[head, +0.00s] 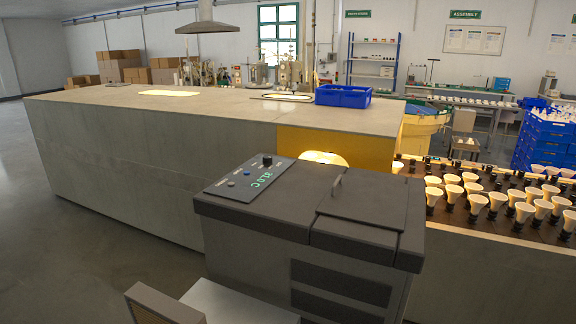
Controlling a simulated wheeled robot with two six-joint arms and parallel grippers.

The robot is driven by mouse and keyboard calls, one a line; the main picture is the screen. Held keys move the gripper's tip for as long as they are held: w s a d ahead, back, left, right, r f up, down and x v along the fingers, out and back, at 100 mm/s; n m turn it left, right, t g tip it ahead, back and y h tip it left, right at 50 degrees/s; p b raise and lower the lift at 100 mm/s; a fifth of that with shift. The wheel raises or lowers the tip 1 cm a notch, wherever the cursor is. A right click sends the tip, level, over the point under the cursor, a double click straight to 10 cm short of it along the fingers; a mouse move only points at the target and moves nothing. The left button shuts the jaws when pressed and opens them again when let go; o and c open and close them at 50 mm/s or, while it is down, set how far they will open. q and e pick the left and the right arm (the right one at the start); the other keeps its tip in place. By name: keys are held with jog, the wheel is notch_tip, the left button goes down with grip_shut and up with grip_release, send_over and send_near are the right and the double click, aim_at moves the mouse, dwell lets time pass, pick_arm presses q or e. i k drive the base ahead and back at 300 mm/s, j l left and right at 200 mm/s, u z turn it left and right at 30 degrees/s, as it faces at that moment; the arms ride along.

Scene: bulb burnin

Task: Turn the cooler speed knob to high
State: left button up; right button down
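The cooler (310,262) is a dark grey box with a lid, in the lower middle of the head view. A sloped control panel (238,191) lies on its top left. A dark round knob (267,160) stands at the panel's far edge. A green display (261,179) on the panel appears to read 31.0 C. Small buttons (232,184) sit to the left of the display. The knob's pointer and speed marks are too small to read. Neither of my grippers is in view, and nothing touches the knob.
A long grey counter (110,108) runs behind the cooler, with a blue crate (343,96) on it. A rack of several bulbs (500,216) is to the right. Open floor (100,240) lies to the left.

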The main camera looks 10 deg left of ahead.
aim_at(268, 158)
jog(key=i+j+z, duration=0.1)
jog(key=j+z, duration=0.2)
jog(key=j, duration=2)
jog(key=i+j+z, duration=0.15)
jog(key=j+z, duration=0.15)
jog(key=j, duration=0.95)
jog(key=j+z, duration=0.25)
jog(key=j, duration=1)
jog(key=i, duration=0.05)
